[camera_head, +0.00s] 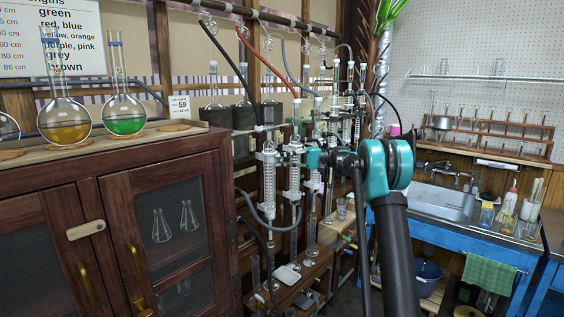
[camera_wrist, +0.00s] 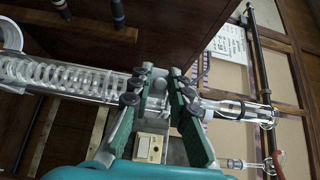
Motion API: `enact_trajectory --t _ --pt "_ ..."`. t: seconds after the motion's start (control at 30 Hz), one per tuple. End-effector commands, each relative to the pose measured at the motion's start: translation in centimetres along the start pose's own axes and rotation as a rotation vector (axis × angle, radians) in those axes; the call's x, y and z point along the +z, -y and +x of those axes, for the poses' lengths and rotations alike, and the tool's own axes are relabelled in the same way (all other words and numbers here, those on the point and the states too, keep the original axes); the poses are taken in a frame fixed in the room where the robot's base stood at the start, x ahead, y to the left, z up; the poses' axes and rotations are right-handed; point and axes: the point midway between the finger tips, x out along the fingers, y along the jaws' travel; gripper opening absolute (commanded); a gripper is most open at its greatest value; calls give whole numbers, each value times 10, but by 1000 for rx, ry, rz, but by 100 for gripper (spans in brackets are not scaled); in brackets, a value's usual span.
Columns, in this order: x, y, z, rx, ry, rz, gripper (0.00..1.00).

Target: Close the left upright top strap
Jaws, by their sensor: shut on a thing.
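Upright coiled glass condensers stand in the rig, one at the left (camera_head: 268,185) and one just right of it (camera_head: 294,180). In the wrist view one coiled condenser (camera_wrist: 65,78) runs sideways toward my fingertips. My gripper (camera_head: 314,158) is at the upper part of the right-hand one of these two. In the wrist view its green-padded fingers (camera_wrist: 160,78) are shut on a small pale piece, taken as the strap (camera_wrist: 158,88), at the condenser's upper end. The fingers hide much of the strap, and I cannot tell whether it is fastened.
A wooden cabinet (camera_head: 165,215) with round flasks on top stands at the left. Hoses and more glassware crowd the rig behind. A blue sink bench (camera_head: 440,235) stands at the right. A pale box (camera_wrist: 150,147) shows below the fingers in the wrist view.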

Motion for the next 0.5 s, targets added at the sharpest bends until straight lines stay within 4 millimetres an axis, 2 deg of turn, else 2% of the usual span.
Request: enact_trajectory --t 0.3,0.33,0.43,0.5 --pt "-1 0 0 1 -1 0 0" --pt "-1 0 0 1 -1 0 20" --pt "0 0 0 1 -1 0 32" --pt "0 0 0 1 -1 0 33"
